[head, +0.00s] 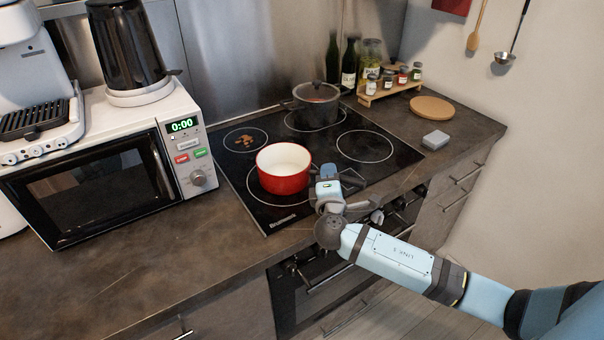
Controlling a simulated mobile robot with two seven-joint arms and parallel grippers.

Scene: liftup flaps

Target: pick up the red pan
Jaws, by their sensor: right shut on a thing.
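The red pan (283,181), with a cream inside, sits upright on the front left ring of the black cooktop. My right gripper (319,178) is at the pan's right side, shut on the pan. The gripper's body hides the spot where the fingers meet it, and no handle can be made out clearly. Whether the pan's base touches the glass cannot be told. My left gripper is not in view.
A grey lidded pot (316,108) stands on the back ring. A microwave (95,180) with a kettle (128,45) on top is at left. Bottles and a spice rack (389,92) stand behind. The counter (170,255) at front left is clear.

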